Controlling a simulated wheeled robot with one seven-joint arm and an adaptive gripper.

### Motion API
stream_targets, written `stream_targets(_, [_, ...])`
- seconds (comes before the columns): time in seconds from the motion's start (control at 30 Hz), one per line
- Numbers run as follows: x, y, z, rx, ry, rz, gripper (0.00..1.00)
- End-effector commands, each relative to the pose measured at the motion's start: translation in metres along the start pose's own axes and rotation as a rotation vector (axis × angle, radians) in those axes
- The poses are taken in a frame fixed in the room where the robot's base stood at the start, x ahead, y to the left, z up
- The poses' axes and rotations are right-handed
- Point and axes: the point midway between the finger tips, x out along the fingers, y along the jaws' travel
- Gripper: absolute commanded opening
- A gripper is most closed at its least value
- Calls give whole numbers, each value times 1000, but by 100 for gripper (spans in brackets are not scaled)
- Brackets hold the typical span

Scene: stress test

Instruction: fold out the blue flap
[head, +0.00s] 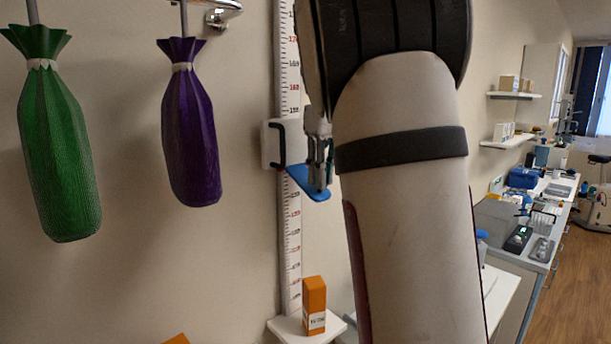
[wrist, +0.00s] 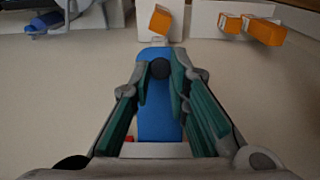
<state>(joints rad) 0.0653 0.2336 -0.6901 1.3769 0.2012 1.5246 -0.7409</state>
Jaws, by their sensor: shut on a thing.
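The blue flap (head: 312,187) sticks out from the lower part of a white slider (head: 269,160) on the wall-mounted measuring rod (head: 291,235). In the head view it slants down to the right. In the wrist view the flap (wrist: 158,115) runs lengthwise between my fingers, with a dark round knob (wrist: 160,68) near its far end. My gripper (head: 320,180) is above and against the flap; its fingertips (wrist: 160,74) close on the knob from both sides. My arm hides what lies right of the flap.
An orange box (head: 315,298) stands on the white base below the rod. A green bag (head: 58,150) and a purple bag (head: 190,130) hang left of it. A cluttered counter (head: 525,245) is at right. The wall between bags and rod is bare.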

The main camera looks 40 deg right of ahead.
Motion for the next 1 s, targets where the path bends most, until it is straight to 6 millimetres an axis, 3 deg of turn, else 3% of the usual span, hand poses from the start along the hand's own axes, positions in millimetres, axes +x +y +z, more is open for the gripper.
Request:
stream_targets(0.4, [-17, -1, -5, -1, -195, -2, 0])
stream_targets(0.97, [-19, -1, -6, -2, -224, -3, 0])
stream_targets(1.0, [-19, -1, -6, -2, -223, -3, 23])
